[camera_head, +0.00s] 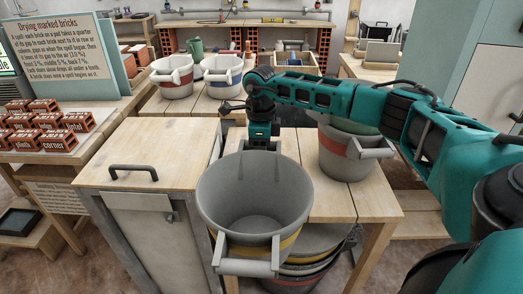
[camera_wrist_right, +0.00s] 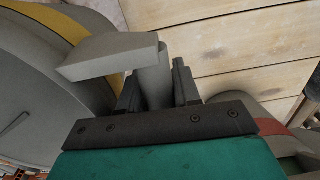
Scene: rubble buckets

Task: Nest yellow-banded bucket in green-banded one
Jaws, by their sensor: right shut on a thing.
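The yellow-banded bucket (camera_head: 238,250) is grey, upright and empty, at the front centre of the head view. My right gripper (camera_head: 261,146) reaches down at its far side and is shut on its grey handle; the yellow band (camera_wrist_right: 62,22) and handle (camera_wrist_right: 110,57) show in the right wrist view. The bucket hangs in front of the wooden bench, above and overlapping a stack of buckets. A dull green strip (camera_head: 350,125) shows above a red-banded bucket (camera_head: 345,160), partly behind my right arm; I cannot tell whether it is the green-banded bucket. My left gripper is not in view.
A wooden cabinet (camera_head: 150,155) with a black handle stands to the left. Red-banded (camera_head: 172,78) and blue-banded (camera_head: 222,76) buckets stand on the bench behind.

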